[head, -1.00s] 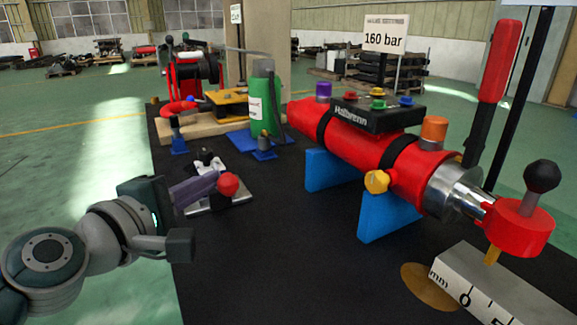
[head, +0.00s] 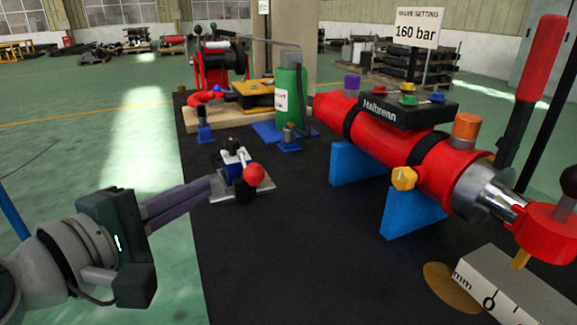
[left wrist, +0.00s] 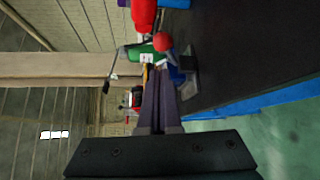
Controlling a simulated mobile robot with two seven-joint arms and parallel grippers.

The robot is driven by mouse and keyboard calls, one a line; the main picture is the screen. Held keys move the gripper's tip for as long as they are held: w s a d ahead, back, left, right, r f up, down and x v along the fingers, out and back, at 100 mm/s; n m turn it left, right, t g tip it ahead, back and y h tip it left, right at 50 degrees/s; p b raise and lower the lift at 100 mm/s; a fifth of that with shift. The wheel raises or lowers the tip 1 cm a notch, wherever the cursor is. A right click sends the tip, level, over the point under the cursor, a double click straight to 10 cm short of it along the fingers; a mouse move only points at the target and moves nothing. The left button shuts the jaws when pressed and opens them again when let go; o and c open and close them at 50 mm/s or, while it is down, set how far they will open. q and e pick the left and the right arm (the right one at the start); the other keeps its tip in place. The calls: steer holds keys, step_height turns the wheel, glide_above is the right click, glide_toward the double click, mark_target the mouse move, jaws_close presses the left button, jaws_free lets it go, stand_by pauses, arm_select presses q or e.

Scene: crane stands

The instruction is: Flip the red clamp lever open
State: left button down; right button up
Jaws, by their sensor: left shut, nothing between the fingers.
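The clamp (head: 233,170) has a blue and metal body on a flat metal plate (head: 262,188), with a red ball knob (head: 254,174) on its lever. It stands near the left edge of the black-topped table. My left gripper (head: 211,186) reaches in from the left, its dark purple fingers shut and empty. Their tips are just left of the clamp; I cannot tell whether they touch it. In the left wrist view, the fingers (left wrist: 157,85) point toward the red knob (left wrist: 165,42), which shows just past their tips. My right gripper is not in view.
A red cylinder (head: 345,110) on blue supports (head: 410,215) lies to the right. A green bottle-shaped part (head: 290,95) and a wooden board (head: 190,122) with a red machine stand behind the clamp. The black tabletop (head: 300,260) in front is clear.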

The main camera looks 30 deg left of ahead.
arm_select(q)
steer(key=shift+s+r, duration=0.2)
steer(key=shift+s, duration=0.8)
